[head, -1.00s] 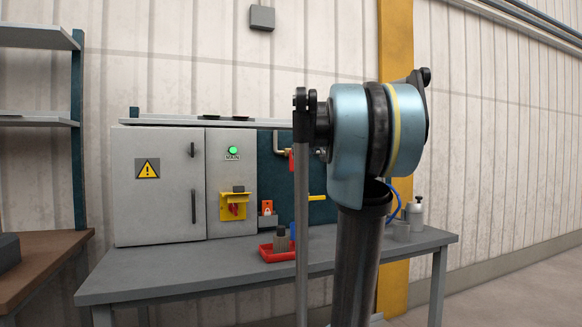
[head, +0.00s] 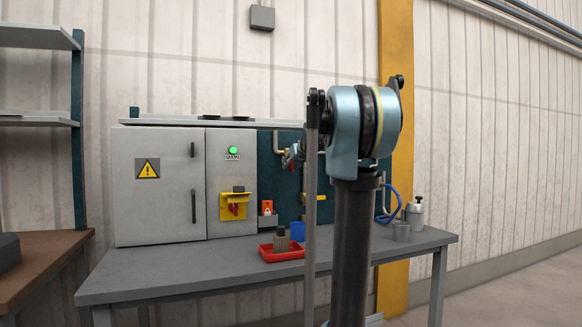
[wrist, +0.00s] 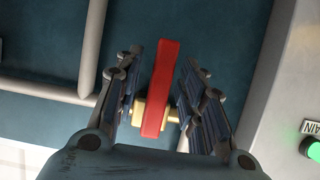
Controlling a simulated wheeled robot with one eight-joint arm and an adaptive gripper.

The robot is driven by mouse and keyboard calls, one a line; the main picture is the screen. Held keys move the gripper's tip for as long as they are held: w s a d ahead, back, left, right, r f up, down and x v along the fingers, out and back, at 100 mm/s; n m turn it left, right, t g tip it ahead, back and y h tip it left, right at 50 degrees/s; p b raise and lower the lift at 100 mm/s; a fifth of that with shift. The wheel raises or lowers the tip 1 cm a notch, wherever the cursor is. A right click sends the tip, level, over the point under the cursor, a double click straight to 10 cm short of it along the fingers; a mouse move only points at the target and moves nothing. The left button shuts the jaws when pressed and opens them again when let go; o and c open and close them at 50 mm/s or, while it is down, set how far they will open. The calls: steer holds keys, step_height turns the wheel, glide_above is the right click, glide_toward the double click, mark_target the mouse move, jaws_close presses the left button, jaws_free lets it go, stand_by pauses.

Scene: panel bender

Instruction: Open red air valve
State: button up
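The red air valve shows in the wrist view as a long red handle (wrist: 162,88) on a brass body (wrist: 139,112). The handle runs nearly up and down the picture, across the brass body. My gripper (wrist: 160,85) is open, with one finger on each side of the handle and a visible gap on both sides. In the head view my gripper (head: 291,156) is at the pipework on the blue-green panel, partly hidden by my arm.
A grey cabinet with a green lamp (head: 233,150) and a yellow-red switch (head: 234,207) stands left of the panel (head: 266,170). A yellow handle (head: 320,197) sits lower on the panel.

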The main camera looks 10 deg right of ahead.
steer(key=shift+c, duration=0.3)
jaws_close()
steer(key=shift+w+d+n+h, duration=0.1)
steer(key=shift+d+n+h, duration=0.2)
steer(key=shift+n, duration=0.2)
steer(key=shift+o, duration=0.3)
jaws_free()
